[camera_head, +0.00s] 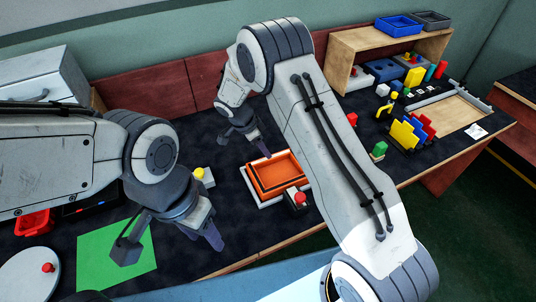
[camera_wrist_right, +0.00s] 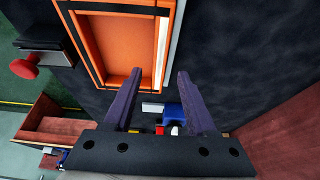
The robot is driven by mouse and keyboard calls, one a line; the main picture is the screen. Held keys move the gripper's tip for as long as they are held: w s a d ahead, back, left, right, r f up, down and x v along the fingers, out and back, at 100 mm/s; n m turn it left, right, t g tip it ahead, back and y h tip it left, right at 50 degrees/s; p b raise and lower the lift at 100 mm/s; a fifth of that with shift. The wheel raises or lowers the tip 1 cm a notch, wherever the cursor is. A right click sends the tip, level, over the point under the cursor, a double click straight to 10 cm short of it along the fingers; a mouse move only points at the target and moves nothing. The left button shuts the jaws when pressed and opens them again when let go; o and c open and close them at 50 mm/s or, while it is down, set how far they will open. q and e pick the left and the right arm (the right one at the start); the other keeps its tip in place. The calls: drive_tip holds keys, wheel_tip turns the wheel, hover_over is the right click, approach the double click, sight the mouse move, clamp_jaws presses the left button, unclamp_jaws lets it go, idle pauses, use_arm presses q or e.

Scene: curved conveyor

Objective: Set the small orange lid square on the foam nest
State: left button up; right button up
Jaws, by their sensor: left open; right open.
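The small orange lid (camera_head: 273,168) shows as a shallow rimmed orange rectangle at the middle of the bench. It lies on the pale foam nest (camera_head: 264,203), whose edge shows at the front and left. In the right wrist view the orange lid (camera_wrist_right: 120,45) has a white strip inside its right side; I cannot tell whether it sits square. My right gripper (camera_head: 243,143) is open and empty, just behind and left of the lid; its fingers (camera_wrist_right: 159,85) show apart in the wrist view. My left gripper (camera_head: 170,240) is open, over the front left by the green mat.
A red button on a dark box (camera_head: 298,200) stands against the nest's right front. A yellow button (camera_head: 200,175) is to the left. The green mat (camera_head: 115,255) lies front left. A wooden shelf (camera_head: 345,55) and several coloured parts fill the right.

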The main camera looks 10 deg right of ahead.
drive_tip(key=s+a+r+n+y, duration=0.1)
drive_tip(key=s+a+r+n, duration=0.5)
drive_tip(key=r, duration=0.6)
drive_tip(key=s+a+r+n+y, duration=0.1)
drive_tip(key=s+r+n+y, duration=0.1)
drive_tip(key=s+n, duration=0.6)
drive_tip(key=s+a+r+n+y, duration=0.1)
drive_tip(key=s+r+n, duration=0.3)
drive_tip(key=s+n, duration=0.5)
drive_tip(key=s+y, duration=0.1)
drive_tip(key=s, duration=1)
drive_tip(key=shift+a+g, duration=0.25)
drive_tip(key=shift+g, duration=0.15)
